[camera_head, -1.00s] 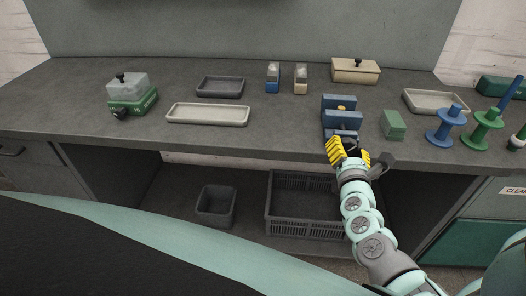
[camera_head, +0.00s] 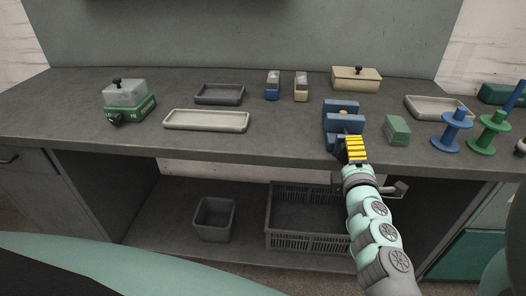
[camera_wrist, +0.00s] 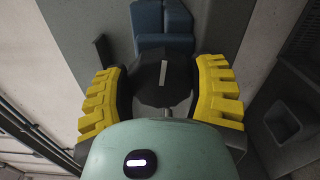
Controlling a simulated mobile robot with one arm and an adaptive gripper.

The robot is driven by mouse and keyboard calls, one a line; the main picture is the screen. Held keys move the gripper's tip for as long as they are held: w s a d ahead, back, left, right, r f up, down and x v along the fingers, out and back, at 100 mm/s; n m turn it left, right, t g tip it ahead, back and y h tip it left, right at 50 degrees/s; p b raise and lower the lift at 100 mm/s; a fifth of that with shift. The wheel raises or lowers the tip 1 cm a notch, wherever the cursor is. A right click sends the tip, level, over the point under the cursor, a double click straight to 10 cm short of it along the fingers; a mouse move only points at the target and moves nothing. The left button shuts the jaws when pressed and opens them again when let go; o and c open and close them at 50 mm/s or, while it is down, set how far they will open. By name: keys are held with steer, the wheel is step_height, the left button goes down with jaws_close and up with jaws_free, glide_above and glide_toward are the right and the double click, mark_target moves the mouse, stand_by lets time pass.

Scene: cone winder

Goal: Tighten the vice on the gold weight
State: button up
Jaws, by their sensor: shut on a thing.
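The blue vice (camera_head: 343,122) stands near the front edge of the bench, with its blocks one behind another. It also shows at the top of the wrist view (camera_wrist: 165,28). My gripper (camera_head: 354,148) is at the vice's front end. In the wrist view its yellow fingers lie on either side of a dark knob (camera_wrist: 178,88) with a pale stripe, and it is shut on this knob. The stripe stands nearly upright in that view. I cannot make out the gold weight clearly now; the vice's blocks hide most of the gap between the jaws.
A green block (camera_head: 397,130) sits close to the right of the vice. Blue (camera_head: 451,132) and green (camera_head: 488,133) spools stand farther right. A long pale tray (camera_head: 207,121) lies to the left. A dark crate (camera_head: 305,222) sits below the bench.

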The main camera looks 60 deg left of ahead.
steer(key=m, duration=0.3)
steer(key=shift+m, duration=0.4)
steer(key=shift+m+p, duration=0.6)
steer(key=shift+m, duration=1.3)
steer(key=o, duration=1.2)
steer(key=shift+f, duration=0.1)
steer(key=v, duration=1.2)
